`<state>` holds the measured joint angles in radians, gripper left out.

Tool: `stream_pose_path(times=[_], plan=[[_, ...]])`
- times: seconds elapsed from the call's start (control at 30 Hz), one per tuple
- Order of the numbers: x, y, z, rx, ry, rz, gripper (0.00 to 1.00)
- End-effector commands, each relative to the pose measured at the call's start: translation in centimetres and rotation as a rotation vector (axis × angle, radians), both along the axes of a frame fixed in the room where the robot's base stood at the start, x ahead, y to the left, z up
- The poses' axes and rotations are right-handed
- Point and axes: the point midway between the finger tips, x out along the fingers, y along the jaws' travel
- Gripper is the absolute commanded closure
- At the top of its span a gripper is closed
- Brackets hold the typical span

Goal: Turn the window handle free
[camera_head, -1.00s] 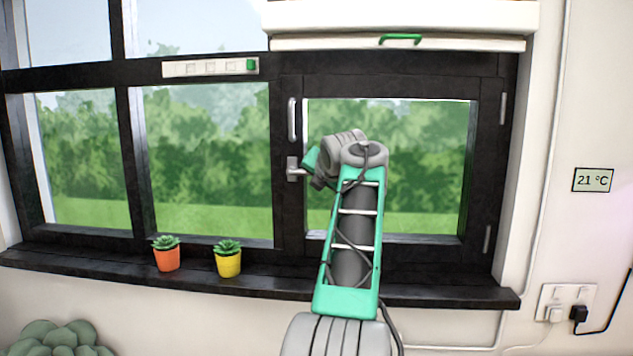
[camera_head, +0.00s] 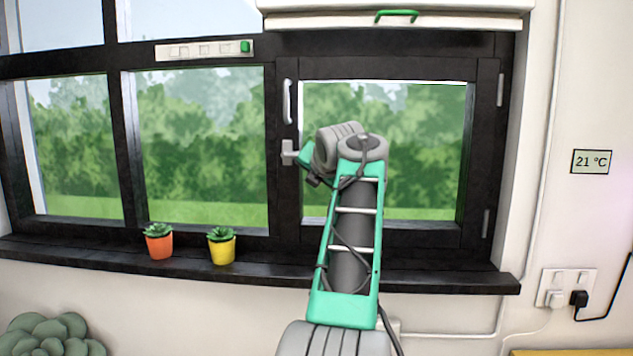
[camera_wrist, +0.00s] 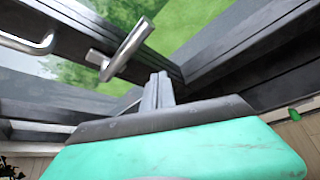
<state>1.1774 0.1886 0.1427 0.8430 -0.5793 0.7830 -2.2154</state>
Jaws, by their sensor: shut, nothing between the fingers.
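The window handle (camera_head: 289,152) is a silver lever on the dark upright at the left of the small right-hand window. Its lever runs right and is partly hidden behind my arm in the head view. In the wrist view the handle (camera_wrist: 128,48) slants up and right from its mount on the dark frame. My gripper (camera_wrist: 160,82) is shut and empty, its grey fingers pointing toward the frame just right of and below the lever. I see a gap between them in the picture but cannot tell the depth. The fingertips are hidden in the head view.
A fixed pull bar (camera_head: 287,101) sits above the handle. An orange pot (camera_head: 159,247) and a yellow pot (camera_head: 222,251) stand on the dark sill (camera_head: 100,256), left of my arm. A blind with a green grip (camera_head: 397,16) hangs above. A wall socket (camera_head: 568,288) is at right.

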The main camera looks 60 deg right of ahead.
Motion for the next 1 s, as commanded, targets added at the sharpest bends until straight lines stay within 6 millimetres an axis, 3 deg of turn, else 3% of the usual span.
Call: stream_pose_path(times=[0.03, 0.33, 0.87, 1.0], plan=[[-0.6, 1.2, 1.4, -0.011, -0.003, 0.001, 1.0], [-2.9, 5.6, 4.1, -0.003, 0.002, 0.002, 1.0], [-3.3, 6.1, 4.3, 0.004, 0.0, -0.002, 1.0], [-3.3, 6.1, 4.3, 0.123, -0.108, -0.077, 1.0]])
